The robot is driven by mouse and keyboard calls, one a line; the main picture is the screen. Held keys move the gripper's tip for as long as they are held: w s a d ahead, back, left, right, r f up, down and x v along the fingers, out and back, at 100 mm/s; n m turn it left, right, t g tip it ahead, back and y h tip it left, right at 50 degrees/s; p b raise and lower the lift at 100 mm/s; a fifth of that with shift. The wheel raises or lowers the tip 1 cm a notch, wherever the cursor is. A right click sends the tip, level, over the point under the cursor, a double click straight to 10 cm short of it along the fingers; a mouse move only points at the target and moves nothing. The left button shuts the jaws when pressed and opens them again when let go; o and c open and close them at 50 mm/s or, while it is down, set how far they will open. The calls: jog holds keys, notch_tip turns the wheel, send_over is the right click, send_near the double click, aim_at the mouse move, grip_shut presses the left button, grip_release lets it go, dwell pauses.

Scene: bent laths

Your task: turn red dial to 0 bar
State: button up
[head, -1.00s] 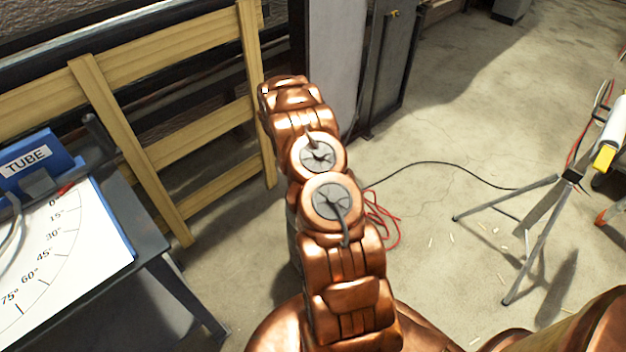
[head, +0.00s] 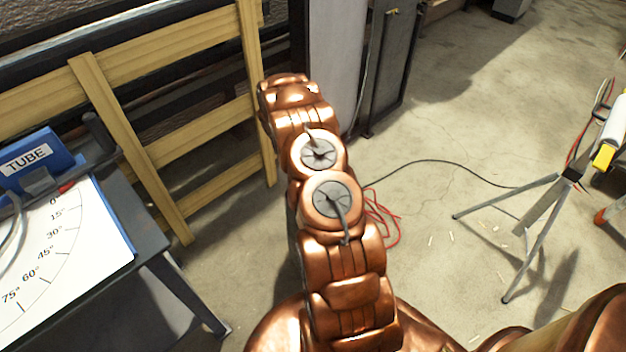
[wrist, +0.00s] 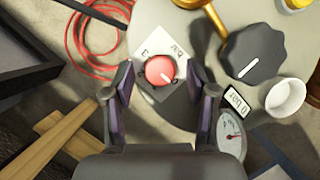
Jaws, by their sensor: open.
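The red dial (wrist: 160,71) is a round knob with a pale pointer mark, on a white plate (wrist: 146,45) marked with a 3 and lettering that looks like "bar". The plate lies on a round grey top. My gripper (wrist: 160,80) is open, with one finger on each side of the dial. I cannot tell whether either finger touches it. In the head view my arm shows, but the gripper and the dial are hidden.
Beside the dial are a black knob (wrist: 252,52) with a white line, a brass part (wrist: 204,14), a white cup (wrist: 286,98) and a small gauge (wrist: 230,132). Red cable (wrist: 96,42) lies on the floor. A tripod (head: 546,205) stands right; a wooden frame (head: 165,50) stands left.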

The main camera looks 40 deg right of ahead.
jog(key=shift+r, duration=0.1)
jog(key=v, duration=1.1)
jog(key=shift+a+r, duration=0.15)
jog(key=shift+r, duration=0.2)
jog(key=shift+w, duration=0.1)
